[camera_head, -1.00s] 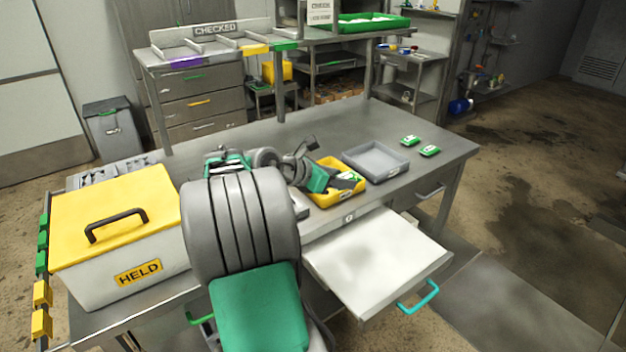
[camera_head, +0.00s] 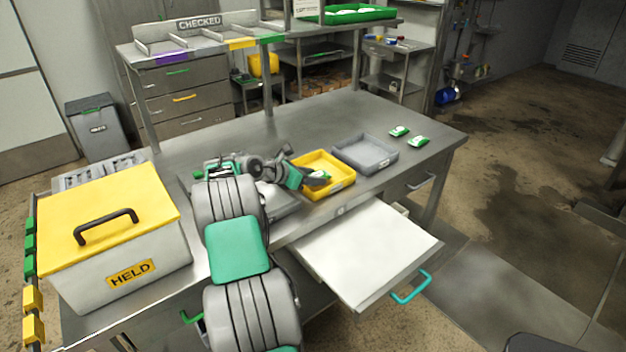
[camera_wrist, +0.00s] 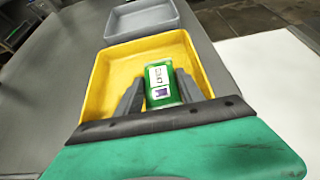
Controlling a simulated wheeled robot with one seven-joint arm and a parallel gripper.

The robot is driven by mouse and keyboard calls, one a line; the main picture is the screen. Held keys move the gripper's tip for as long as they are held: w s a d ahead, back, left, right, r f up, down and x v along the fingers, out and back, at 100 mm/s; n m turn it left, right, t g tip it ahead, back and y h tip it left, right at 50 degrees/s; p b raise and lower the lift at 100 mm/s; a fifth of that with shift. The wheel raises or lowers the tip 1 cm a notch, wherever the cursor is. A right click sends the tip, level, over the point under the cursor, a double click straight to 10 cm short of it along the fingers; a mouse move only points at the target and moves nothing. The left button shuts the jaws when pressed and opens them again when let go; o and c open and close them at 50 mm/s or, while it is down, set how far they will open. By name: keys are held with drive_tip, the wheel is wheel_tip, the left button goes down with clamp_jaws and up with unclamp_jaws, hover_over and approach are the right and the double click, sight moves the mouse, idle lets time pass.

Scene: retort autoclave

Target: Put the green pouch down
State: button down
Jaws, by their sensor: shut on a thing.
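The green pouch (camera_wrist: 161,85), with a white label, is between the fingers of my gripper (camera_wrist: 158,92) in the wrist view. My gripper is shut on it. The yellow tray (camera_wrist: 180,42) lies beneath and around the pouch in that view. I cannot tell whether the pouch touches the tray floor. In the head view my gripper (camera_head: 312,178) is over the left part of the yellow tray (camera_head: 338,187), and the pouch (camera_head: 319,175) shows partly beside the fingers. The rest of the tray looks empty.
A grey tray (camera_head: 366,153) stands just behind the yellow one. Two green-and-white pouches (camera_head: 418,141) lie on the bench to its right. A white pull-out board (camera_head: 365,250) extends in front. The yellow-lidded HELD box (camera_head: 115,270) stands at the left.

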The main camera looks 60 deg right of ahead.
drive_tip(key=shift+f, duration=0.6)
drive_tip(key=shift+f, duration=0.15)
drive_tip(key=c, duration=0.7)
unclamp_jaws()
drive_tip(key=shift+a+f, duration=0.1)
drive_tip(key=shift+f, duration=0.1)
drive_tip(key=shift+r, duration=0.25)
drive_tip(key=p+v, duration=0.6)
drive_tip(key=v, duration=0.1)
drive_tip(key=p+v, duration=0.3)
drive_tip(key=v, duration=0.1)
drive_tip(key=shift+r, duration=0.35)
drive_tip(key=shift+w+a, duration=0.15)
drive_tip(key=shift+a, duration=0.2)
drive_tip(key=shift+f, duration=0.1)
